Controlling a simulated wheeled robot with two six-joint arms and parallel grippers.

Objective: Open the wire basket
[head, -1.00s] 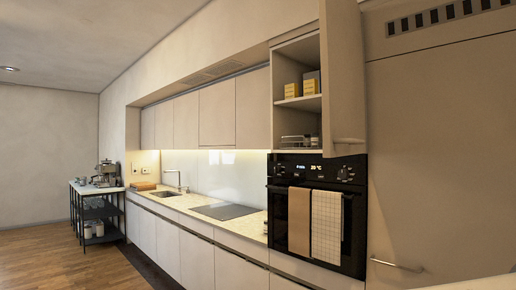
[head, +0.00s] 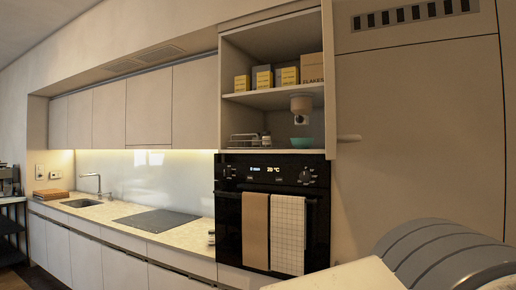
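The wire basket (head: 245,140) appears as a low, thin-railed metal frame on the bottom level of an open wall cabinet (head: 274,115), at its left side. It looks small, and I cannot tell how far it is pulled out. The cabinet door (head: 328,80) stands open, seen nearly edge-on at the cabinet's right side, with a handle (head: 348,137). Neither of my grippers is in view. A grey, rounded part at the lower right looks like part of my own arm, with no fingers showing.
Boxes (head: 289,76) stand on the upper shelf. A teal bowl (head: 301,143) and a small jar (head: 266,141) stand below. Under the cabinet is a black oven (head: 230,200) with a brown towel (head: 255,231) and a checked towel (head: 288,234). A counter with a hob (head: 157,221) runs left.

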